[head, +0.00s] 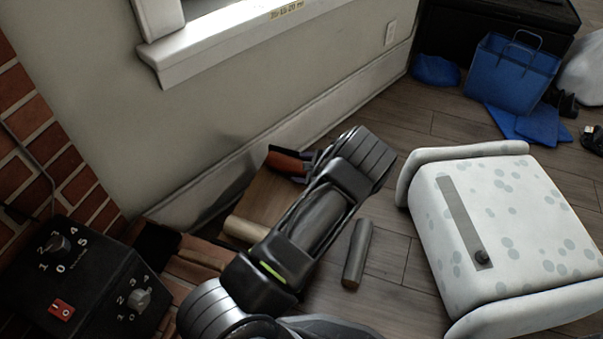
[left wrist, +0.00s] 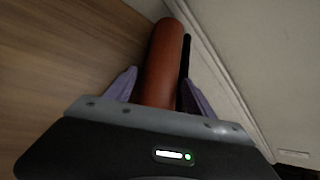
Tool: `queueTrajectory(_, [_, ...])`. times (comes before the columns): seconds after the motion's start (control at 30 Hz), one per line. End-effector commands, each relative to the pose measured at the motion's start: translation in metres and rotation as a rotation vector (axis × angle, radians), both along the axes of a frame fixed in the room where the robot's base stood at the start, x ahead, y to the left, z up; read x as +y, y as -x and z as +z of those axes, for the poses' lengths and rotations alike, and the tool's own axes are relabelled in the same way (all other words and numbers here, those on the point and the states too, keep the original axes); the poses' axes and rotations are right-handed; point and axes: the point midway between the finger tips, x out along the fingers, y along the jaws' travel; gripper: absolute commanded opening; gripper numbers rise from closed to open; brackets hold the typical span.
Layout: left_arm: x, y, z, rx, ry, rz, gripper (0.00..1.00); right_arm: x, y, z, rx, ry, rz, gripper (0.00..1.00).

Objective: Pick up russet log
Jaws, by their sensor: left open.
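The russet log (head: 287,162) is a reddish-brown cylinder near the wall, beside a brown wooden surface. In the left wrist view the russet log (left wrist: 165,50) lies lengthwise between the two purple-grey fingers. My left gripper (left wrist: 160,84) is open, with one finger on each side of the log; whether either finger touches it I cannot tell. In the head view my left gripper (head: 307,163) is at the log's right end, partly hidden by my own wrist. My right gripper is not in view.
A tan log (head: 245,229) and a grey-brown log (head: 357,253) lie nearby. A white spotted stool-like piece (head: 520,215) stands right, a black control box (head: 75,275) left. A blue bag (head: 512,68) is at the back. The wall and baseboard (head: 330,105) run close behind the gripper.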

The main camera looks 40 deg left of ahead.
Motion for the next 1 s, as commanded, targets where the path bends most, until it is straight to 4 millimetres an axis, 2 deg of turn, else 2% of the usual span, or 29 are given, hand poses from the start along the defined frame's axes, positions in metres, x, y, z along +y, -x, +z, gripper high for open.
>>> queueTrajectory(0.67, [0.0042, -0.0011, -0.0028, 0.0, 0.0, -0.002, 0.63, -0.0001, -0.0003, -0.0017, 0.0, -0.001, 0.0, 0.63])
queueTrajectory(1.0, [0.0041, -0.0011, -0.0028, 0.0, 0.0, -0.002, 0.35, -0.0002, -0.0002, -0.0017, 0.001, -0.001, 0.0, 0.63])
